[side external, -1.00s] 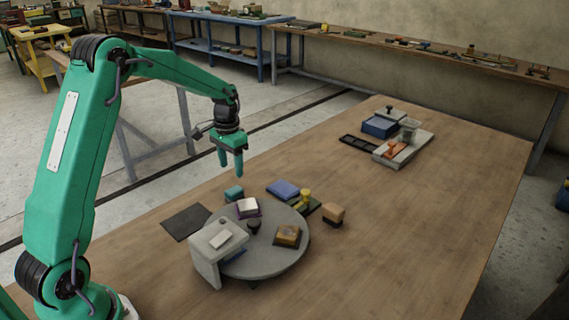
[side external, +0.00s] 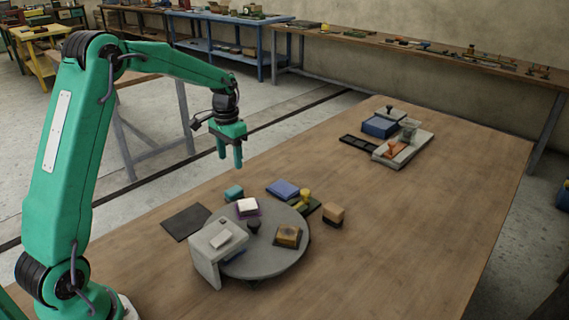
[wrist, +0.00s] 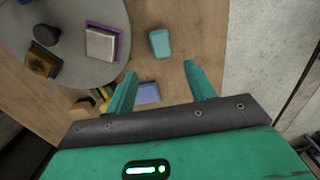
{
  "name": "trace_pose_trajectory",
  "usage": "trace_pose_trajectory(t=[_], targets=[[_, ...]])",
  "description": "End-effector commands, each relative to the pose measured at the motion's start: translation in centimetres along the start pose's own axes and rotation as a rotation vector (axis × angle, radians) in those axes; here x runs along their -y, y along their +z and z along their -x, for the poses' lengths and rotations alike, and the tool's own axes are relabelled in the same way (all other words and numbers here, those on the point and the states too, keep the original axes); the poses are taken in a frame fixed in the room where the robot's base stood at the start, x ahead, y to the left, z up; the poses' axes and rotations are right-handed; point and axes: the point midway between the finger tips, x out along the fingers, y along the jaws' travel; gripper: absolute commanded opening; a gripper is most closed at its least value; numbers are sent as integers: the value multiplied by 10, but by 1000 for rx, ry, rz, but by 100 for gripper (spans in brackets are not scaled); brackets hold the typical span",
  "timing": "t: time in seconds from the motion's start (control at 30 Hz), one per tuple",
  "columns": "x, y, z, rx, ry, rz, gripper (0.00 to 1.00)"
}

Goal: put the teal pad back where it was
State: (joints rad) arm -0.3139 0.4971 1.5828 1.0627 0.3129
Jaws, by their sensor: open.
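The teal pad (side external: 234,192) is a small rounded block on the wooden table, just beyond the far edge of the grey round turntable (side external: 270,262). In the wrist view the teal pad (wrist: 160,43) lies ahead of the fingertips, in line with the gap between them. My gripper (side external: 230,165) hangs above and near the pad, fingers down, apart from it. In the wrist view my gripper (wrist: 160,70) shows two spread fingers with nothing between them.
A dark flat mat (side external: 186,222) lies left of the turntable. The turntable bears a white block on purple (side external: 247,207), an amber-topped block (side external: 288,236) and a dark knob (side external: 254,227). A grey bracket (side external: 214,240) overhangs it. A blue pad (side external: 283,188) and tan block (side external: 333,214) stand nearby.

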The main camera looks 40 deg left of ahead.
Motion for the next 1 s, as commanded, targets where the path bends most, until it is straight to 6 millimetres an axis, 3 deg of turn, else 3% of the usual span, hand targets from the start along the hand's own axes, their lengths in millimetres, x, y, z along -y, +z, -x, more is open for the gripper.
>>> trace_pose_trajectory(t=[0.37,0.7,1.0], targets=[[-31,26,46,-71,-19,-3,54],[-74,78,96,-179,-36,-3,54],[-106,131,122,-276,-38,-3,54]])
